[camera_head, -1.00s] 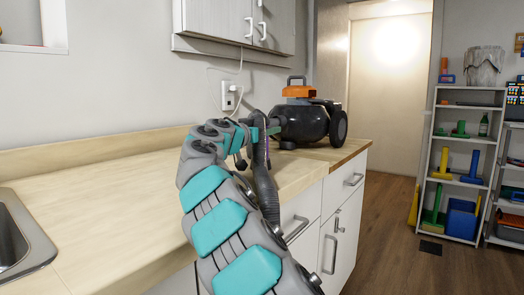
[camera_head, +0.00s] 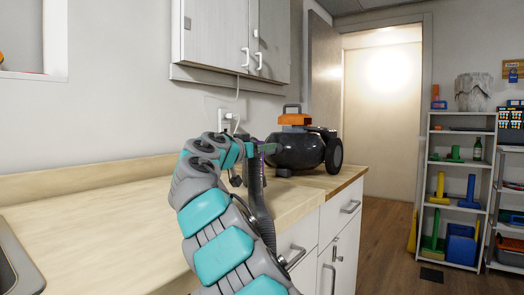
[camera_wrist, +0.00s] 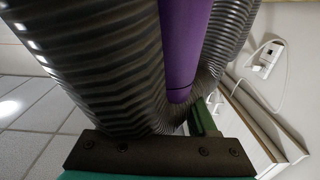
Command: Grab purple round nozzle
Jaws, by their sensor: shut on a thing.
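The purple round nozzle (camera_wrist: 185,45) is a smooth purple tube in the wrist view, with dark ribbed hose on both sides of it. My gripper (camera_head: 264,149) is at the upper end of the hanging dark hose (camera_head: 259,200), above the counter's front edge. In the head view only a small sliver of purple shows by the fingers. A green finger (camera_wrist: 204,120) reaches up beside the nozzle's lower end in the wrist view. The gripper is shut on the nozzle; the contact itself is largely hidden by the hose.
A black tank machine with an orange top (camera_head: 297,150) stands on the wooden counter (camera_head: 90,215), just behind my gripper. A wall cabinet (camera_head: 215,40) hangs above, near a wall outlet with a cord. Shelves (camera_head: 425,190) stand at the right. The counter's left part is clear.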

